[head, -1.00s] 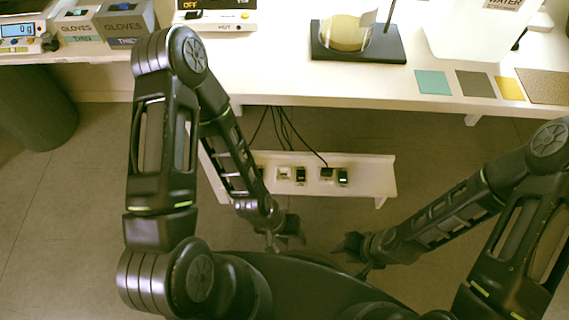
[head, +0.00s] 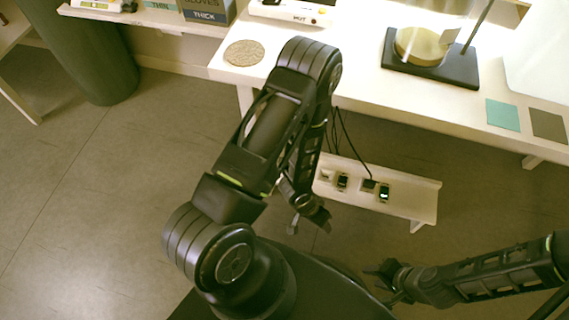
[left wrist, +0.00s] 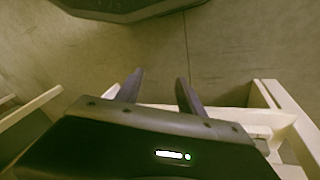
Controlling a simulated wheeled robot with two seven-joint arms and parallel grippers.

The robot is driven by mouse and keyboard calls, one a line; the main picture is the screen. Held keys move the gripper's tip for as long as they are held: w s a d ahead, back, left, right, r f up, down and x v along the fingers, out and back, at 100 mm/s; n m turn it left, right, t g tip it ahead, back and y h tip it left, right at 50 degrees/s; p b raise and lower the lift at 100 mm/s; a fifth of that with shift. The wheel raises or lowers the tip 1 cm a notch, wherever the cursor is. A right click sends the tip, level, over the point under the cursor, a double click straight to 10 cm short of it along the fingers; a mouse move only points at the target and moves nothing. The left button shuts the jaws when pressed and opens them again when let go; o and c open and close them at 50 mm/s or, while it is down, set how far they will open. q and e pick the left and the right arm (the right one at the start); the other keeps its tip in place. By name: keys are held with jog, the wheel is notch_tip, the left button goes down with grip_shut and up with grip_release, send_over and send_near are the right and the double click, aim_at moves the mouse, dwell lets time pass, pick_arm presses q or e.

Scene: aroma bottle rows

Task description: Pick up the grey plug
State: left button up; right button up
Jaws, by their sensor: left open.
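Several small plugs sit in a row on the low white strip or shelf (head: 425,200) under the table. They include a pale one (head: 326,175), a dark one (head: 342,181), another dark one (head: 368,185) and one with a light face (head: 384,192). I cannot tell which is the grey plug. My left gripper (head: 307,222) hangs near the strip's left end, apart from the plugs. In the left wrist view its two fingers (left wrist: 158,88) are apart with nothing between them. My right gripper (head: 381,275) is below the strip, its fingers spread and empty.
Black cables (head: 340,135) run down from the table to the plugs. The white table (head: 360,90) is above, with a round cork mat (head: 244,53) and a stand with a dark base (head: 430,68). A dark bin (head: 85,60) stands left. The floor at left is clear.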

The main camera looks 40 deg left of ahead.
pick_arm(q)
jog(key=w+a+m+g+y, duration=0.1)
jog(key=w+a+m, duration=0.2)
jog(key=a, duration=0.2)
jog(key=w+a+f+m+g+y+b, duration=0.1)
jog(key=w+a+m, duration=0.3)
jog(key=a, duration=0.1)
jog(key=w+a+f+m+g+y+b, duration=0.1)
jog(key=w+a+m+y, duration=0.1)
jog(key=a, duration=0.4)
jog(key=shift+w+f+m, duration=0.25)
jog(key=shift+w+m, duration=0.65)
jog(key=shift+w, duration=0.2)
jog(key=w+a+r+m+y, duration=0.2)
jog(key=w+a+r+y, duration=0.1)
jog(key=w+a+r, duration=0.1)
jog(key=shift+w+r+y+b, duration=0.15)
jog(key=shift+r+y+b, duration=0.2)
jog(key=shift+r, duration=0.3)
jog(key=shift+b+x, duration=0.4)
jog(key=shift+x, duration=0.95)
